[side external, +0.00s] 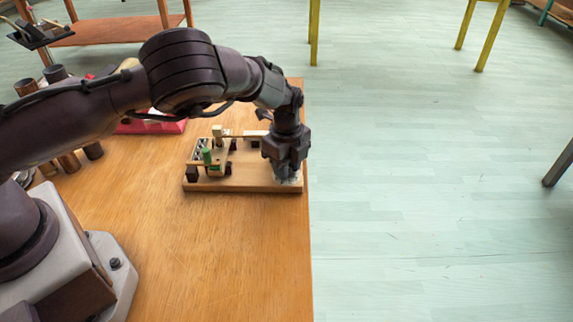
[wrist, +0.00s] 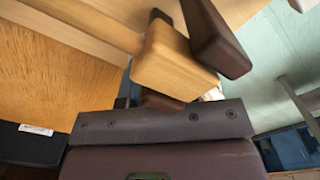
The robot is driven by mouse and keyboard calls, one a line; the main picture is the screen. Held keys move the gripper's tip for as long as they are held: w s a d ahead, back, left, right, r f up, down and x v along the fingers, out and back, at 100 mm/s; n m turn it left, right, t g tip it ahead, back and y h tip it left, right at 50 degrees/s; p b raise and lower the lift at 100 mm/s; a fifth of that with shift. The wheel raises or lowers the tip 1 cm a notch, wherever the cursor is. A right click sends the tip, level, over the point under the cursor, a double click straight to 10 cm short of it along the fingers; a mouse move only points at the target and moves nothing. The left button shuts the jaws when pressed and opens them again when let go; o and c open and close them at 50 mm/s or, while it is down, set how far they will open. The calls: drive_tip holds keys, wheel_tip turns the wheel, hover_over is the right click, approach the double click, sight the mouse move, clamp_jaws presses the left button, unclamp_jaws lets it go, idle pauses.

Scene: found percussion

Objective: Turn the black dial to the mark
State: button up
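A light wooden board (side external: 245,185) with small fixtures on it lies at the right edge of the table. My gripper (side external: 288,176) points down at the board's right end, low and close to its surface. I cannot make out the black dial or its mark; my gripper covers that end of the board in the side view. In the wrist view, a pale wooden block (wrist: 175,65) and a dark brown piece (wrist: 215,40) show just beyond my gripper's body. I cannot tell whether the fingers are open or shut, or whether they touch anything.
A green cylinder (side external: 207,156) and a pale block (side external: 217,131) stand on the board's left part. A red tray (side external: 150,127) and several brown cylinders (side external: 68,160) are farther left. The table (side external: 220,250) is clear in front of the board; its right edge is beside my gripper.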

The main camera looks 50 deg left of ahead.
drive_tip(key=shift+m, duration=0.3)
drive_tip(key=m, duration=0.3)
drive_tip(key=shift+m, duration=2)
drive_tip(key=o, duration=0.9)
drive_tip(key=shift+r, duration=0.1)
wheel_tip(320, 180, up, 13)
drive_tip(key=shift+f, duration=0.1)
